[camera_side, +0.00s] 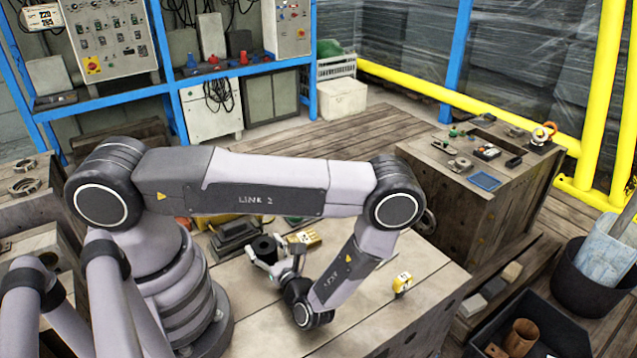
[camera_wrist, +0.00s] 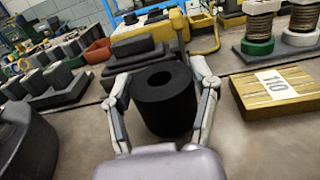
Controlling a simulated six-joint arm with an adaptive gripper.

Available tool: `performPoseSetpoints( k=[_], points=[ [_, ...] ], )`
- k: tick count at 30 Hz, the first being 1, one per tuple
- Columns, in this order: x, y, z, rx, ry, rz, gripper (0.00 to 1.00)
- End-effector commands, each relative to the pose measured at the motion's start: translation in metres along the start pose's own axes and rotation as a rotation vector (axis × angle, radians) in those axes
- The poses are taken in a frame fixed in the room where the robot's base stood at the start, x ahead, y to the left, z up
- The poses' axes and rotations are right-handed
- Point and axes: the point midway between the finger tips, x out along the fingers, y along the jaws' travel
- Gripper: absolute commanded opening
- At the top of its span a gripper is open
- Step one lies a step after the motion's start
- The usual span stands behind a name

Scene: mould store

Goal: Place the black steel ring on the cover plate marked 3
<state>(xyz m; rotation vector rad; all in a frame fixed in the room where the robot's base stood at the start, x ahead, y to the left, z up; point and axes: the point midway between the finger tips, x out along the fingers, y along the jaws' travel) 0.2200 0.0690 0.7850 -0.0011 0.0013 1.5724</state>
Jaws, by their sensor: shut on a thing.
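The black steel ring (camera_wrist: 163,98) is a thick black cylinder with a hole through its middle. My gripper (camera_wrist: 161,92) is shut on it, one finger on each side, with the hole facing up. The ring (camera_side: 264,246) also shows at my gripper (camera_side: 277,262) in the side view, over the wooden bench top (camera_side: 355,322). Whether it touches the bench is hard to tell. I cannot make out a cover plate marked 3 in either view. A yellow block with a white label (camera_wrist: 280,93) lies right of the ring; its label seems to read 110.
A dark stepped block (camera_wrist: 138,48) stands just behind the ring. A yellow tape measure (camera_side: 402,283) lies on the bench. Bare bench surrounds it.

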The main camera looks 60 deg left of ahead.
Motion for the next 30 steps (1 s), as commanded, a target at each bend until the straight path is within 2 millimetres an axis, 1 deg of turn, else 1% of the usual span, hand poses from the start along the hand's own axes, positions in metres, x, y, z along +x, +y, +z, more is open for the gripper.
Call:
performPoseSetpoints(
  k=[6,7,12,13,21,24,26,29,30],
  points=[
    [0.000,0.000,-0.001,0.001,-0.003,0.000,0.19],
    [0.000,0.000,-0.002,0.000,0.000,0.000,0.61],
    [0.000,0.000,-0.002,0.000,0.000,0.000,0.83],
    [0.000,0.000,-0.002,0.000,0.000,0.000,0.86],
    [0.000,0.000,-0.002,0.000,0.000,0.000,0.86],
    [-0.001,0.000,0.001,0.000,0.000,-0.001,0.86],
    [-0.007,-0.001,0.001,-0.002,0.000,-0.004,0.86],
    [-0.025,-0.001,0.001,-0.004,0.000,-0.007,0.86],
    [-0.033,-0.001,0.000,-0.004,0.002,-0.008,0.86]
  ],
)
